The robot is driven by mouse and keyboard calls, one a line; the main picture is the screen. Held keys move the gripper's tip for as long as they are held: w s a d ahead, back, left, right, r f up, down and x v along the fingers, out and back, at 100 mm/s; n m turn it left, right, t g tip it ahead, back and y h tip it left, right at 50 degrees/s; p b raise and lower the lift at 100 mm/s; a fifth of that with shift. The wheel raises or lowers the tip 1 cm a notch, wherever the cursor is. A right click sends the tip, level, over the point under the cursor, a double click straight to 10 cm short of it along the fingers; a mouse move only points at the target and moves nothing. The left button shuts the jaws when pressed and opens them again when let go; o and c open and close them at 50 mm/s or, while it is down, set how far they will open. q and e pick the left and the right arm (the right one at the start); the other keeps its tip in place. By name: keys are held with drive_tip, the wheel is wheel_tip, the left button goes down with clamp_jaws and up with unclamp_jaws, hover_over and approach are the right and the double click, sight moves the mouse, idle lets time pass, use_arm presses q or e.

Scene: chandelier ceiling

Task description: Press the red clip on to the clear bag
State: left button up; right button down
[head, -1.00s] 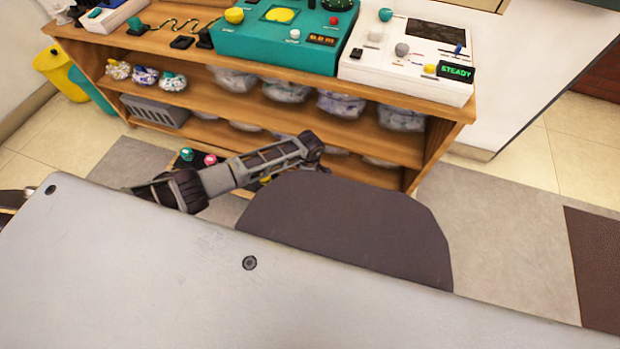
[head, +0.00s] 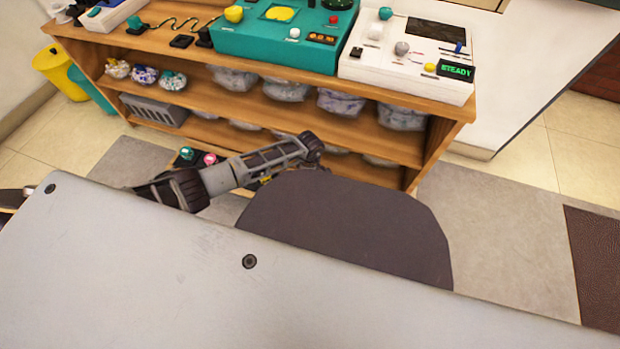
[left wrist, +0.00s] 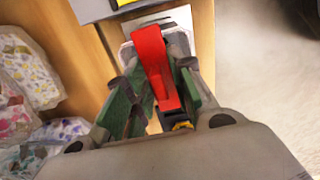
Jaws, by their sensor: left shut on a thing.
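The red clip (left wrist: 152,55) shows in the left wrist view, between the green-padded fingers of my left gripper (left wrist: 158,92). The gripper is shut on it. A pale grey piece lies behind the clip; I cannot tell what it is. Clear bags with coloured contents (left wrist: 28,70) are at the left of that view, apart from the clip. In the head view several clear bags (head: 341,103) sit on the wooden shelf; I cannot tell which one the task means. My left arm reaches toward the shelf there, but its gripper is not clearly visible. My right gripper is not in view.
The wooden shelf unit (head: 440,150) stands ahead, with a teal device (head: 230,44) and a white device (head: 385,72) on top. A grey basket (head: 155,110) is on a lower shelf. The floor at right is clear.

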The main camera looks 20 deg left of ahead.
use_arm(q)
drive_tip(key=shift+f, duration=0.2)
idle(0.4)
drive_tip(key=o, duration=0.8)
drive_tip(key=shift+c, duration=1)
drive_tip(key=shift+s+f, duration=0.1)
drive_tip(key=shift+r, duration=0.2)
